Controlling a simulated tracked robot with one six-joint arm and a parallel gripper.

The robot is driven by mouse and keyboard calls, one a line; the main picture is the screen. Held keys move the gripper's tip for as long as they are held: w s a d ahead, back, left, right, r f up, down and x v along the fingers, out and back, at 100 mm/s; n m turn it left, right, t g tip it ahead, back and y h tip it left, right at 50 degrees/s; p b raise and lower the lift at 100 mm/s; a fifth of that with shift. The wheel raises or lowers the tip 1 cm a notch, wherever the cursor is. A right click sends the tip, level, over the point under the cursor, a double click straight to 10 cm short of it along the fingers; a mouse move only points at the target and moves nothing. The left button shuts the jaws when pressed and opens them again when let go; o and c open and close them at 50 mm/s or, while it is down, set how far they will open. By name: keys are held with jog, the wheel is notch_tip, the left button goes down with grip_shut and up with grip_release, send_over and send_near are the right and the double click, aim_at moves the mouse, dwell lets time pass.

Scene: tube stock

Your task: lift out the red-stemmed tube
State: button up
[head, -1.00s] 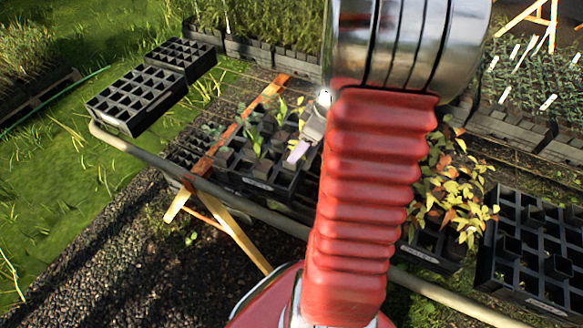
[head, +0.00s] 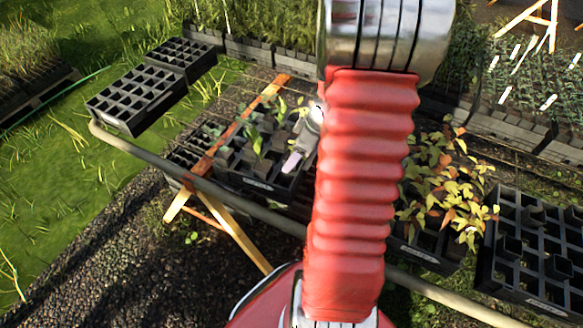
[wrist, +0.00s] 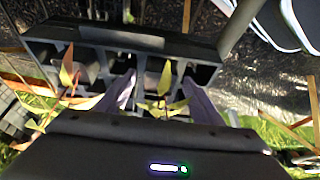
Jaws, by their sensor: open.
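My gripper (head: 293,160) is in the middle of the head view, low over a black tray (head: 235,178) of square cells with tubes and leafy seedlings. Only one pale finger shows there; my red sleeved arm hides the right of the tray. In the wrist view my gripper (wrist: 160,98) is open, with its two purple-grey fingers apart above the tray (wrist: 120,37). A yellow-green seedling (wrist: 162,90) shows between the fingers. Another seedling (wrist: 68,72), with orange-tinged leaves, is left of them. I cannot tell which tube has the red stem.
Two empty black trays (head: 135,98) stand at the upper left. A grey rail (head: 270,218) runs along the front of the bench. A bushy yellow-red plant (head: 445,185) and another black tray (head: 528,255) are to the right. Grass and gravel lie left and below.

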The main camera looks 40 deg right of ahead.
jog(key=shift+c, duration=0.6)
grip_shut()
dwell(0.4)
notch_tip(320, 180, up, 18)
dwell(0.7)
jog(key=shift+s, duration=0.1)
dwell(0.5)
